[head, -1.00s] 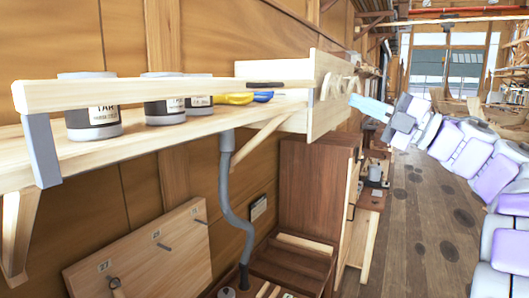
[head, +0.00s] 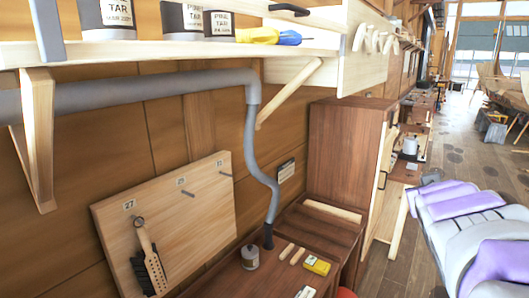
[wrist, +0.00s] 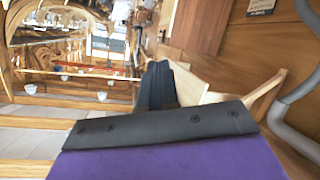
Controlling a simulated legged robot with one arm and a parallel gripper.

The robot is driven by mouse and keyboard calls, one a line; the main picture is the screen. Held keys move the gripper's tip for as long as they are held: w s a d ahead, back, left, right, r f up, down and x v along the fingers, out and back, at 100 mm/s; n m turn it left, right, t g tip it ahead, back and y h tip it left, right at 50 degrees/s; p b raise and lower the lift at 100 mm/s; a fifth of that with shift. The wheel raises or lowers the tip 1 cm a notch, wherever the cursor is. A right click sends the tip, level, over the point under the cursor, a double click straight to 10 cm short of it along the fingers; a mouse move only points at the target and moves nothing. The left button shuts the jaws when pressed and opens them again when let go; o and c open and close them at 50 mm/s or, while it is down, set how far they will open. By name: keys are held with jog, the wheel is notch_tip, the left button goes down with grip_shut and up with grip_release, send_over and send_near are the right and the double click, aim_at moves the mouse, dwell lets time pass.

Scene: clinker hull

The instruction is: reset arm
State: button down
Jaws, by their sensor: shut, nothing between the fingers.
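My gripper (wrist: 158,85) shows in the wrist view as dark fingers, closed together and empty, beyond a dark plate and a purple link of mine. They point out over open space, with wooden panels on the right. In the head view my white and purple arm (head: 465,225) lies low along the right side; the fingers cannot be made out there.
A wooden shelf (head: 190,50) on the left holds several tar cans (head: 183,17) and yellow and blue tools (head: 268,36). Below are a grey pipe (head: 250,150), a pegboard (head: 205,195) with a brush, and a brown cabinet (head: 345,150). Wooden floor runs back at right.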

jog(key=s+a+f+g+y+b, duration=0.2)
jog(key=s+a+f+g, duration=0.2)
jog(key=s+a+f, duration=0.55)
jog(key=s+a+f+g+y+b, duration=0.15)
jog(key=s+a+f+g, duration=0.4)
jog(key=f, duration=0.75)
jog(key=s+a+f+g+y+b, duration=0.1)
jog(key=s+a+f, duration=0.3)
jog(key=s, duration=0.5)
jog(key=s+a+f+g+y+b, duration=0.1)
jog(key=s+a+f+g, duration=0.3)
jog(key=s, duration=0.6)
jog(key=shift+s+a+f+n+y, duration=0.15)
jog(key=shift+a+f+n+y, duration=0.25)
jog(key=shift+a+f+y, duration=0.35)
jog(key=shift+d+f, duration=0.1)
jog(key=shift+d, duration=0.1)
